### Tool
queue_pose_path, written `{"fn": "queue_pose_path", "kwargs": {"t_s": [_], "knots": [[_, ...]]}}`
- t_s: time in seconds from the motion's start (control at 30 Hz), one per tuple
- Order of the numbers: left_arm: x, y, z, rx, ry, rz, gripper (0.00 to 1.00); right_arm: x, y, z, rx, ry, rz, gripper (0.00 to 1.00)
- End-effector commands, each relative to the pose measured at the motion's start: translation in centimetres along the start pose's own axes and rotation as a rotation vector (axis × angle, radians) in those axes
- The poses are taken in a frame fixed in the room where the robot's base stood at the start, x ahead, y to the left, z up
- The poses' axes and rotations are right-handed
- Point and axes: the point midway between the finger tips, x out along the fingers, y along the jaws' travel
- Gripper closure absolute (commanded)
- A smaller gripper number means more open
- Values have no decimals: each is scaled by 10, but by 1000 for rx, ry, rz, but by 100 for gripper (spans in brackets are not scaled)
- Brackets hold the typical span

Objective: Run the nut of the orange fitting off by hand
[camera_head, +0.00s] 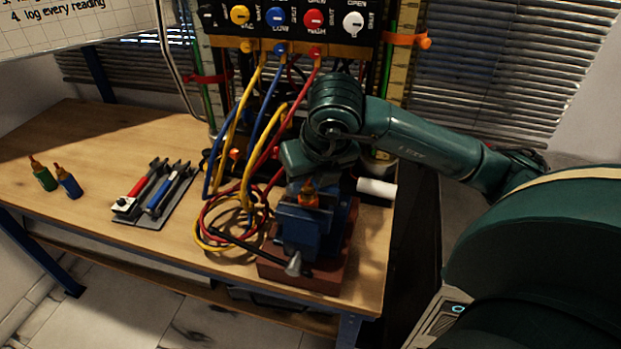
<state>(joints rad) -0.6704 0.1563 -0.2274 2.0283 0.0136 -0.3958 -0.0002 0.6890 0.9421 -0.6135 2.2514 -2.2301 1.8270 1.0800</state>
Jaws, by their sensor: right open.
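A small orange fitting (308,196) sits at the top of the blue vise (303,228), between its jaws. Its nut is too small to tell apart from the rest of it. My right arm comes in from the right, and my right gripper (307,178) points down just above and behind the fitting. It is open, but its fingers are dark and partly hidden, and I cannot tell whether they touch the fitting. My left gripper is not in view.
Yellow, blue and red hoses (232,222) coil left of the vise, hanging from the valve panel (290,22). A tool tray (150,221) and two small bottles (67,183) stand further left. A white roll (376,188) lies right of the vise.

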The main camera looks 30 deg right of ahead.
Motion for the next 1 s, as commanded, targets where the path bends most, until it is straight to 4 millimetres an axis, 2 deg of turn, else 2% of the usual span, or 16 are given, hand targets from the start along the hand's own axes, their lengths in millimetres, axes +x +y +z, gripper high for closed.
{"fn": "queue_pose_path", "kwargs": {"t_s": [0.1,0.4,0.9,1.0], "knots": [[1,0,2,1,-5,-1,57,7,0,-1,0,2,0,58],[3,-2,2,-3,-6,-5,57,9,0,0,-1,0,1,59],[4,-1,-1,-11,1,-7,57,8,0,0,-1,0,1,100],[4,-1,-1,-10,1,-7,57,8,0,0,-1,0,2,100]]}}
